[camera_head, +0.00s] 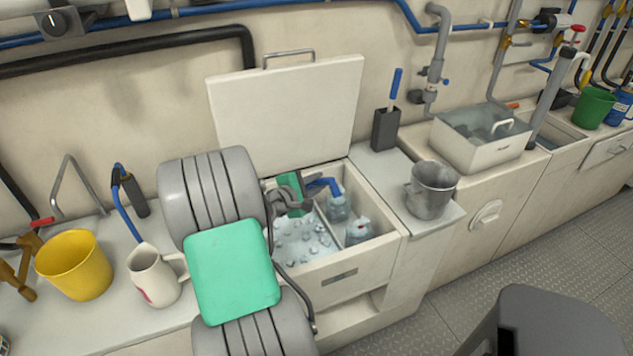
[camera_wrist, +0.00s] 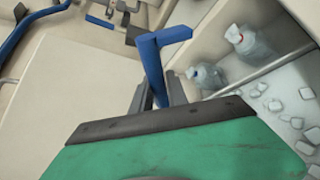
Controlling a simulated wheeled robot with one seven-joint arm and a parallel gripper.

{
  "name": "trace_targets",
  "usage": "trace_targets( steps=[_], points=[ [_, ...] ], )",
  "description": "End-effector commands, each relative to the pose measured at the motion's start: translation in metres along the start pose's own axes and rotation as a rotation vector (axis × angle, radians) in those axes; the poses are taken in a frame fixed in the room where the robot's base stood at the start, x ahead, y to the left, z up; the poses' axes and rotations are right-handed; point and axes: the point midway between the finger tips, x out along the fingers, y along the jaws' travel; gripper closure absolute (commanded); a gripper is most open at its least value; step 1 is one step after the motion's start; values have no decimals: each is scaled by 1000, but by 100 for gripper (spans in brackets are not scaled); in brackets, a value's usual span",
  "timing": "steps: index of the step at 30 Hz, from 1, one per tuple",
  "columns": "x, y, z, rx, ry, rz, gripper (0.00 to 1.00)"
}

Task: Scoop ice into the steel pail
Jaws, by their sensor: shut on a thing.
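My gripper (camera_head: 309,190) is inside the open top of the ice chest (camera_head: 370,252), above the ice, and is shut on a blue angled handle (camera_head: 327,184). In the wrist view the blue handle (camera_wrist: 152,66) stands between the two grey fingers (camera_wrist: 158,92). I cannot make out a scoop bowl on it. Loose ice cubes (camera_head: 298,243) fill the chest's front left compartment; they also show in the wrist view (camera_wrist: 290,112). The steel pail (camera_head: 431,192) stands upright on the counter right of the chest, apart from my gripper. I see no ice in it.
Two clear bottles (camera_head: 358,231) stand in the chest's divided right compartment. The raised lid (camera_head: 285,112) leans on the wall behind. A dark holder (camera_head: 385,132) with a blue-handled tool stands behind the pail. A white jug (camera_head: 153,277) and yellow bucket (camera_head: 75,265) stand left.

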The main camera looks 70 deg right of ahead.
Motion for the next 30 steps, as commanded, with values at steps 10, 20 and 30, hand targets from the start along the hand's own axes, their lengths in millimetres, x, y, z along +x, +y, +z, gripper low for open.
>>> trace_targets(
  steps=[10, 20, 30],
  points=[
    [17, -45, -28, 0, 0, 0, 100],
    [31, -82, -51, 0, 0, 1, 100],
    [45, -121, -74, 0, 0, 1, 100]
  ],
)
